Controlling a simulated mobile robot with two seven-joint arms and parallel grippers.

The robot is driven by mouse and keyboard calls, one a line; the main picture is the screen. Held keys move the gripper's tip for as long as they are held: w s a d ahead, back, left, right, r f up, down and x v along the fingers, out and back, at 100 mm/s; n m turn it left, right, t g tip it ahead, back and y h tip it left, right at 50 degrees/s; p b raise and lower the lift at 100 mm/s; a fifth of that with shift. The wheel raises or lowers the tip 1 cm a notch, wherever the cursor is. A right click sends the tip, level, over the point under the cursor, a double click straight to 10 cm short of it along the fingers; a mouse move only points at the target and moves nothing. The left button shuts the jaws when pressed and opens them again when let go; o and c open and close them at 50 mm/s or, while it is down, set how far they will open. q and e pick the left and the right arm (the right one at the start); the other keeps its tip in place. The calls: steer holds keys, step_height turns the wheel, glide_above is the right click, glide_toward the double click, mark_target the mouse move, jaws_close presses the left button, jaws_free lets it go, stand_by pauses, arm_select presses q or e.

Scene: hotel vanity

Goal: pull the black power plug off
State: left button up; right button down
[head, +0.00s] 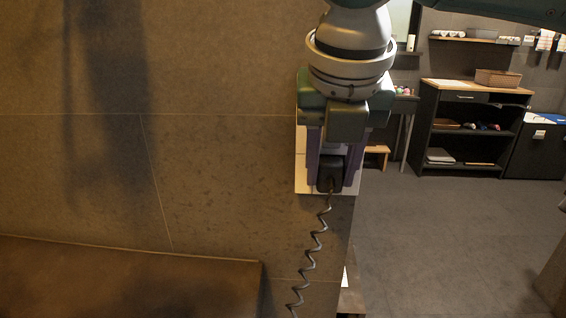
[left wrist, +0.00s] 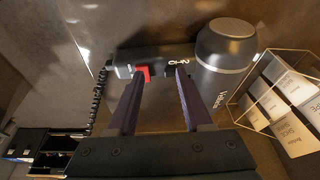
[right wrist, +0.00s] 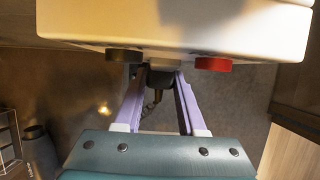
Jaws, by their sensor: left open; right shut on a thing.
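The black power plug (head: 331,174) is in front of the lower part of a white wall plate (head: 300,172). A coiled black cord (head: 308,262) hangs from it. My right gripper (head: 332,172) points down, with its purple fingers on both sides of the plug, shut on it. In the right wrist view the plug (right wrist: 160,80) sits between the fingertips, below a white housing (right wrist: 180,25). I cannot tell whether it is fully seated. My left gripper (left wrist: 160,73) is open and empty, near a black device with a red switch (left wrist: 143,73).
The left wrist view shows a grey and black cylinder (left wrist: 223,60) and a clear box of cards (left wrist: 285,100) beside the device. The white housing has a black knob (right wrist: 124,56) and a red knob (right wrist: 213,64). Dark shelves (head: 470,130) stand far back; open floor (head: 440,230) lies before them.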

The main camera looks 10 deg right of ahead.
arm_select(q)
steer(key=shift+r, duration=0.15)
arm_select(e)
steer(key=shift+s+r, duration=0.1)
steer(key=shift+s+a+p, duration=0.2)
steer(key=shift+s+p, duration=0.45)
steer(key=shift+p, duration=0.1)
arm_select(q)
steer(key=shift+r+p, duration=1.55)
steer(key=shift+r, duration=0.65)
arm_select(e)
steer(key=shift+s+a, duration=0.25)
steer(key=shift+s, duration=0.65)
steer(key=shift+s+a, duration=0.25)
steer(key=shift+s, duration=0.65)
arm_select(q)
step_height(320, 180, up, 12)
steer(key=p, duration=1.2)
steer(key=shift+r, duration=0.15)
arm_select(e)
glide_toward(338, 181)
steer(key=s, duration=0.1)
steer(key=s+a, duration=0.2)
steer(key=shift+s+r, duration=0.35)
